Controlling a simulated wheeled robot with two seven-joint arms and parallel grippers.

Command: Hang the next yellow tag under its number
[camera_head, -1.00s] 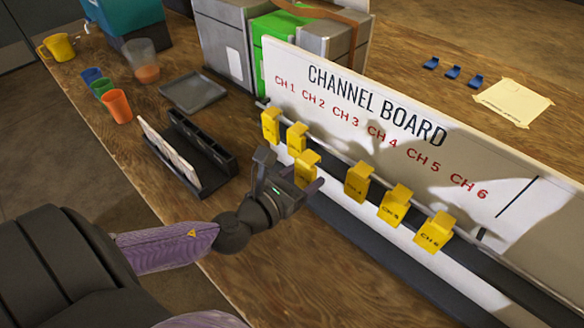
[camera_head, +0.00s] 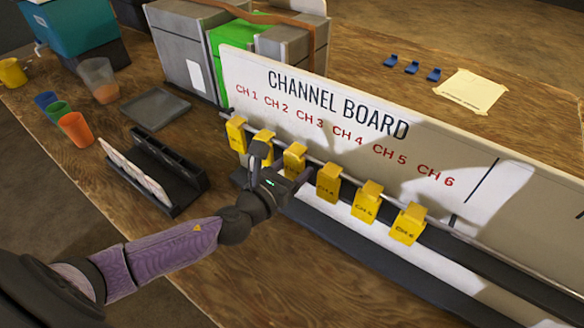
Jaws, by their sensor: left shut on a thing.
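Several yellow tags hang in a row on the thin metal rail (camera_head: 500,244) in front of the white channel board (camera_head: 340,105). Red numbers CH 1 to CH 6 run across the board above them. My left gripper (camera_head: 281,167) is at the rail, shut on the third yellow tag (camera_head: 294,160) from the left, whose lower part is partly hidden by the gripper. This tag is up at the rail below CH 3, though I cannot tell whether its hook is seated. The second tag (camera_head: 263,138) is partly covered by a finger. The fourth tag (camera_head: 328,182) hangs to the right. My right gripper is not in view.
A black slotted rack (camera_head: 170,165) with white cards stands left of my gripper. Beyond it are a grey tray (camera_head: 156,108) and coloured cups (camera_head: 75,129). Grey and green boxes (camera_head: 232,50) stand behind the board. The front wood surface is clear.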

